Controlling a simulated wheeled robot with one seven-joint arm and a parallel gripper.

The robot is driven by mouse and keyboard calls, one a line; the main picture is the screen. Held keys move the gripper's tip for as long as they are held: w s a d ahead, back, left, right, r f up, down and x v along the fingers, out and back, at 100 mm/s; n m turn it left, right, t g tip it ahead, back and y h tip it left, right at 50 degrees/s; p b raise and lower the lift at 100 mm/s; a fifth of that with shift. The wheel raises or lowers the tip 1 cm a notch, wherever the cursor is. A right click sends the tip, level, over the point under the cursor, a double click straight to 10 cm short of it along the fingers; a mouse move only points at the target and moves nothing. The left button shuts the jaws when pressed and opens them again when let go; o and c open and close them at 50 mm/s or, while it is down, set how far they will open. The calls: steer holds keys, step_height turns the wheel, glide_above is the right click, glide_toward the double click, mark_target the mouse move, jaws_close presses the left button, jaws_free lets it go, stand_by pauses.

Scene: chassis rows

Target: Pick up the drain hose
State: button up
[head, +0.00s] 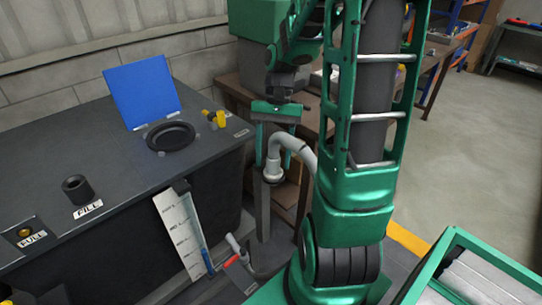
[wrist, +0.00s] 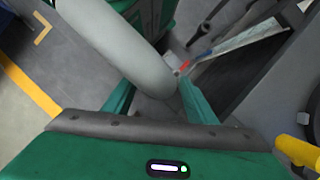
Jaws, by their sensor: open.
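The drain hose (head: 295,142) is a pale grey bent tube with a collar at its lower end, beside a dark upright post (head: 263,210). In the wrist view the hose (wrist: 112,38) runs from the upper left down to between my fingers. My gripper (head: 274,160) points down at the hose's bend, with one green finger on either side of it. In the wrist view my gripper (wrist: 155,84) is open, its fingers apart. I cannot tell whether either finger touches the hose. My arm hides the hose's right end in the head view.
A dark tank (head: 110,160) with a raised blue lid (head: 145,92) and a white level gauge (head: 182,235) stands at left. A red-handled valve (head: 231,261) sits low beside it. A brown table (head: 310,125) is behind. Open floor lies at right.

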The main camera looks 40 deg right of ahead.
mark_target(274, 147)
steer(key=shift+s+a+f, duration=0.15)
steer(key=shift+f, duration=0.3)
steer(key=c, duration=1.3)
steer(key=shift+r, duration=0.15)
steer(key=shift+r, duration=0.6)
step_height(274, 147, up, 2)
steer(key=shift+r, duration=0.25)
steer(key=shift+s+a+r, duration=0.65)
steer(key=shift+a+r, duration=0.55)
steer(key=shift+a, duration=0.6)
steer(key=shift+s+a+r, duration=0.7)
steer(key=shift+a+r, duration=0.45)
steer(key=shift+a, duration=0.7)
steer(key=shift+s+a+r, duration=0.65)
steer(key=shift+a+r, duration=0.55)
steer(key=shift+a, duration=0.6)
